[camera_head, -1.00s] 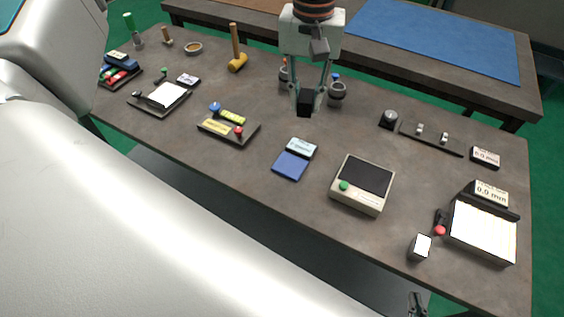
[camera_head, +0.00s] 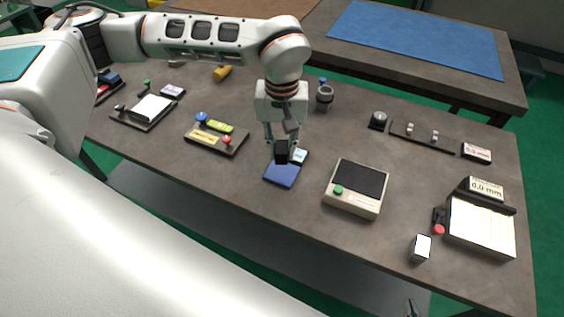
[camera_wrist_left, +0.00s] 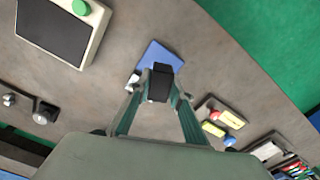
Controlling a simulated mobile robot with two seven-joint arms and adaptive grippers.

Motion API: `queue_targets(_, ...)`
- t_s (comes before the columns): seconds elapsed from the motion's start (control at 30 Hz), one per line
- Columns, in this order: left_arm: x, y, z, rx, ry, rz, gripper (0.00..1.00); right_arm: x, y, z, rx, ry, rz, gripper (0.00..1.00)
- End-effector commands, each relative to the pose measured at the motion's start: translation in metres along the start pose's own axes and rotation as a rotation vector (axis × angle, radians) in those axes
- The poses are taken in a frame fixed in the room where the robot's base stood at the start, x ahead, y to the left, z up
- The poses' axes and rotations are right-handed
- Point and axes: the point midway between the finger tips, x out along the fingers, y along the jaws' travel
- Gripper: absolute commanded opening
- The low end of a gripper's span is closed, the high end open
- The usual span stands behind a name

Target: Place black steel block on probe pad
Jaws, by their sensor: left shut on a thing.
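The black steel block (camera_head: 281,152) is held between the fingertips of my left gripper (camera_head: 282,143). In the left wrist view the block (camera_wrist_left: 161,82) sits between the fingertips, in front of the blue pad (camera_wrist_left: 160,54). The block appears above the pad; the exact gap cannot be told. Only a tip of my right gripper (camera_head: 412,308) shows at the bottom edge.
A beige device with a dark screen (camera_head: 358,186) stands right of the pad. A tray with blue and red knobs (camera_head: 215,139) stands left of it. A grey cup-like fixture (camera_head: 324,97) is behind. Bare table lies in front of the pad.

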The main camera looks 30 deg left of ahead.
Motion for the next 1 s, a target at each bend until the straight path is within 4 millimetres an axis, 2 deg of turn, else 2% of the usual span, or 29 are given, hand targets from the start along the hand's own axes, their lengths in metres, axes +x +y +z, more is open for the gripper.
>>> queue_targets(0.27,0.018,0.001,0.000,-0.001,0.001,0.001,0.00,0.000,0.000,0.001,0.000,-0.001,0.000,0.00)
queue_targets(0.53,0.053,0.001,0.000,-0.001,-0.001,0.001,0.00,0.001,-0.001,0.004,0.001,-0.003,-0.001,0.00)
queue_targets(0.93,0.058,0.001,-0.001,0.000,0.001,0.001,0.00,0.002,-0.002,0.006,0.001,-0.006,-0.002,0.00)
queue_targets(0.97,0.059,0.000,0.000,0.000,0.000,0.000,0.23,0.002,-0.002,0.006,0.001,-0.006,-0.002,0.00)
queue_targets(1.0,0.059,0.000,0.000,0.000,0.000,0.000,0.33,0.002,-0.002,0.005,0.001,-0.005,-0.002,0.00)
